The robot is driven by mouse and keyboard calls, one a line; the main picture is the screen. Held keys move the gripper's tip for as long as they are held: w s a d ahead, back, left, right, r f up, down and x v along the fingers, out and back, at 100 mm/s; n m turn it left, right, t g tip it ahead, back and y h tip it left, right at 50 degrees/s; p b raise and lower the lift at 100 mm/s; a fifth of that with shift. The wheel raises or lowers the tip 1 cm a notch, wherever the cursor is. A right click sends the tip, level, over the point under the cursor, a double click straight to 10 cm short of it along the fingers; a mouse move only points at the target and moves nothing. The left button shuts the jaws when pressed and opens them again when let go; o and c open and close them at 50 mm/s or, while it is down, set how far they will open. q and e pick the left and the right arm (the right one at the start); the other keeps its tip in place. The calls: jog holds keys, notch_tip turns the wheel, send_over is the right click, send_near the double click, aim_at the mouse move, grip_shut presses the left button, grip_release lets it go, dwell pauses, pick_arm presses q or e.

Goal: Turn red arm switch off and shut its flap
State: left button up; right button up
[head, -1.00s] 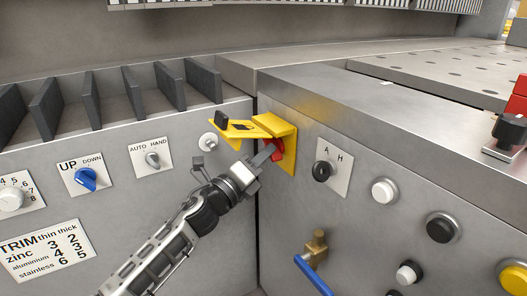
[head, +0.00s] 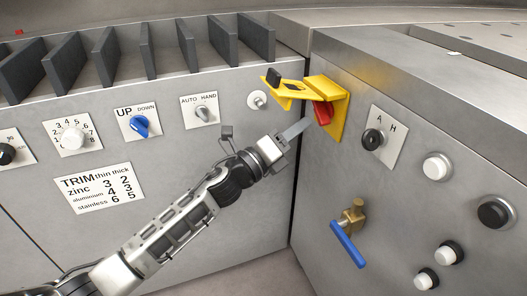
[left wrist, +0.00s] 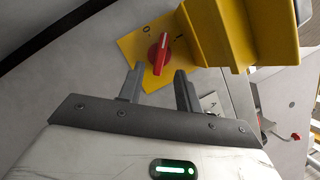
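The red switch (head: 322,114) sits on a yellow plate (head: 337,122) at the left end of the right-hand panel. Its yellow flap (head: 285,88) is raised and sticks out to the left above it. My left gripper (head: 303,127) is just in front of and below the switch. In the left wrist view, the gripper (left wrist: 159,70) is open, its fingers apart on either side of the red knob's lower end (left wrist: 158,54). The knob stands between the plate's 0 and I marks; I cannot tell contact. My right gripper is out of view.
A black A/H selector (head: 373,139) is right of the plate, with a white button (head: 437,166) beyond. A blue-handled valve (head: 347,243) is below. A grey knob (head: 258,100) is close left of the flap. Free space lies before the panels.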

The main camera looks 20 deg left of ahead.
pick_arm(q)
jog(key=v, duration=1.1)
